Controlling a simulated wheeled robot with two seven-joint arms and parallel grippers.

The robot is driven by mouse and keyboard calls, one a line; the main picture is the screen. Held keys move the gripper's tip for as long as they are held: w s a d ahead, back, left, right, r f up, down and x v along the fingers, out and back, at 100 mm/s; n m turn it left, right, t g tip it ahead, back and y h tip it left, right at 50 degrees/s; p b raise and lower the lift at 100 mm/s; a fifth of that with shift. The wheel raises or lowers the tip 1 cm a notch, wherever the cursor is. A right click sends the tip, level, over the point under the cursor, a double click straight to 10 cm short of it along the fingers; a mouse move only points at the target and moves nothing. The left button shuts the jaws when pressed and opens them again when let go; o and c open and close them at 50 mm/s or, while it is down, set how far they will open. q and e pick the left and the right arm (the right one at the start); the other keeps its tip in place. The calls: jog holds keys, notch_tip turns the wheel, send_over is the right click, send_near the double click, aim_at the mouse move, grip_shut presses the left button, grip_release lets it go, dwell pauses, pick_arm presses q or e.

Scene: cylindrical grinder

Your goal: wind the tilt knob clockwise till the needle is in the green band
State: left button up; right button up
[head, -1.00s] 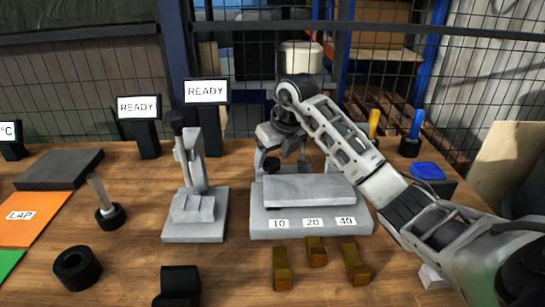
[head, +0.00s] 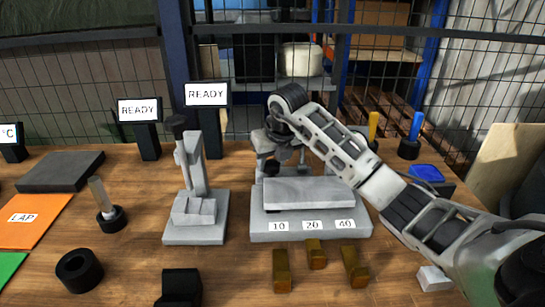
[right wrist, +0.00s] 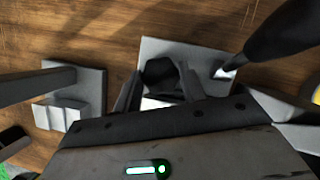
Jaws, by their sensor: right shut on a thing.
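My right gripper (head: 272,160) reaches over the back left of the grey fixture (head: 262,228) marked 10, 20 and 40. In the right wrist view its two fingers (right wrist: 160,92) are closed around a dark faceted knob (right wrist: 160,72), which I take to be the tilt knob. In the head view the knob is mostly hidden by the gripper, so how far it is turned cannot be told. I can make out no needle or green band in either view. My left gripper is not in view.
A grey stand (head: 195,236) with an upright arm is left of the fixture. Several brass blocks (head: 316,254) lie in front. A black ring (head: 79,268) and a black block (head: 180,288) are front left. Two READY screens (head: 206,94) stand behind.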

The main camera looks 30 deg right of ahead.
jog(key=shift+m+h, duration=0.6)
jog(key=shift+m, duration=0.7)
jog(key=o, duration=1)
jog(key=shift+r, duration=0.1)
jog(key=shift+p+v, duration=0.4)
jog(key=shift+v, duration=7.5)
jog(key=shift+w, duration=0.15)
